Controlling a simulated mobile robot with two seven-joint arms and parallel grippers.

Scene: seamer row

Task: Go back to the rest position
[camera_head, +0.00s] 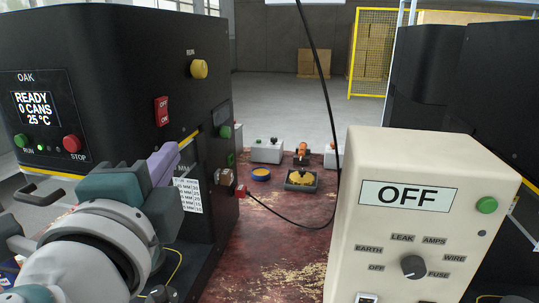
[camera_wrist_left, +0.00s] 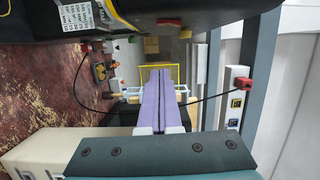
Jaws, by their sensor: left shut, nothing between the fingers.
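My left gripper (camera_head: 165,160) comes in from the left in the head view, in front of the black OAK machine (camera_head: 110,75). Its purple fingers are shut and empty, and they show side by side in the left wrist view (camera_wrist_left: 161,100). The fingertips are near the machine's right edge, by a white label sheet (camera_head: 187,194); whether they touch it I cannot tell. The OAK screen reads READY, 0 CANS, 25 °C. My right gripper is not in view.
A cream tester box (camera_head: 420,215) reading OFF, with a dial, stands front right. A black cable (camera_head: 320,80) hangs down mid-view. The worn red bench (camera_head: 270,255) holds a black tray (camera_head: 301,187) and a blue-and-yellow round item (camera_head: 261,174). Another dark machine (camera_head: 460,80) stands at right.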

